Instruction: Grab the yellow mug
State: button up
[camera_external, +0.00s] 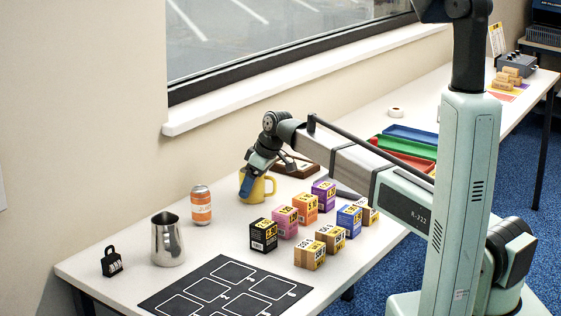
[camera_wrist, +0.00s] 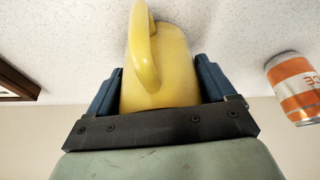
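The yellow mug (camera_external: 264,188) stands on the white table in the external view, with its handle towards the camera. My gripper (camera_external: 247,190) is down at the mug, its fingers beside the mug's body. In the wrist view the mug (camera_wrist: 165,65) lies between the two blue fingers of my gripper (camera_wrist: 160,80), one on each side, with its handle towards the top. The fingers are very near the mug's sides. I cannot tell whether they press on it or stand just clear.
An orange-and-white can (camera_external: 201,206) stands left of the mug and shows in the wrist view (camera_wrist: 294,88). A metal pitcher (camera_external: 167,240) and a black weight (camera_external: 112,262) are farther left. Several small boxes (camera_external: 285,222) stand to the right. A black mat (camera_external: 225,290) lies in front.

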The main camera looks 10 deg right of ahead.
jog(key=c, duration=0.7)
jog(key=shift+o, duration=0.2)
jog(key=shift+r, duration=0.2)
notch_tip(320, 180, up, 9)
jog(key=shift+r, duration=0.2)
dwell(0.5)
